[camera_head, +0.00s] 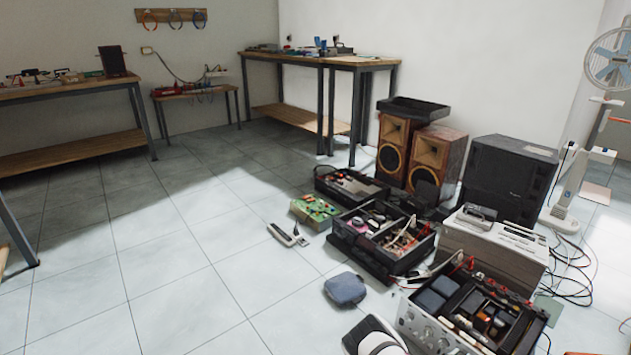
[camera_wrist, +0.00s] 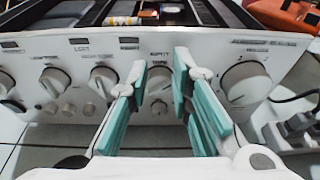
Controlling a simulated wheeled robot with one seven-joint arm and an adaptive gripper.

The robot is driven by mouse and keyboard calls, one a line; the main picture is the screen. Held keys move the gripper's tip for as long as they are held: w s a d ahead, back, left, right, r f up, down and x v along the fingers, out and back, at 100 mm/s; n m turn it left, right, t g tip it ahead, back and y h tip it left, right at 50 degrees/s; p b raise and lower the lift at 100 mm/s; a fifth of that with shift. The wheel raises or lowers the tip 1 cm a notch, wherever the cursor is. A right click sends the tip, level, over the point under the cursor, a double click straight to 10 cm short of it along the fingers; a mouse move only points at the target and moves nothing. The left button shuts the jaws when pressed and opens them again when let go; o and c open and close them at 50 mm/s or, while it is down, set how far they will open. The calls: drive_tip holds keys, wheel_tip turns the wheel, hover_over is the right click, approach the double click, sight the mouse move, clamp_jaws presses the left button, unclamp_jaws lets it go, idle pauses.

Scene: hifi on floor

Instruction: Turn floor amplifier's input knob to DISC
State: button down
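The floor amplifier (camera_head: 437,331) has a silver front panel with a row of knobs and stands at the bottom right in the head view. Its panel (camera_wrist: 215,52) fills the wrist view. A silver knob (camera_wrist: 160,79) at the centre sits under a blurred label that looks like INPUT. The position its pointer marks is too small to read. My gripper (camera_wrist: 162,88) is open, with one teal-padded finger on each side of this knob. I cannot tell whether the pads touch it. In the head view a white part of my arm shows in front of the amplifier.
A larger knob (camera_wrist: 246,83) is close to the right finger, and smaller knobs (camera_wrist: 103,80) are to the left. An open tray of dark parts (camera_head: 478,304) sits on top of the amplifier. Red cables lie around it. A dark pouch (camera_head: 345,289) lies on the floor; the floor further left is clear.

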drive_tip(key=shift+w+a+r, duration=0.15)
drive_tip(key=shift+w+a, duration=0.05)
drive_tip(key=shift+w, duration=0.3)
drive_tip(key=shift+w+a+r, duration=0.1)
drive_tip(key=shift+w+a, duration=0.1)
drive_tip(key=shift+w, duration=0.25)
drive_tip(key=shift+r, duration=0.15)
drive_tip(key=shift+w+r+p, duration=0.1)
drive_tip(key=shift+r+p, duration=0.1)
drive_tip(key=shift+p, duration=0.2)
drive_tip(key=shift+a, duration=0.15)
drive_tip(key=s+a+p, duration=0.2)
drive_tip(key=s+a, duration=0.2)
drive_tip(key=shift+s+f, duration=0.25)
drive_tip(key=shift+s, duration=0.05)
drive_tip(key=shift+a, duration=0.1)
drive_tip(key=shift+w, duration=0.1)
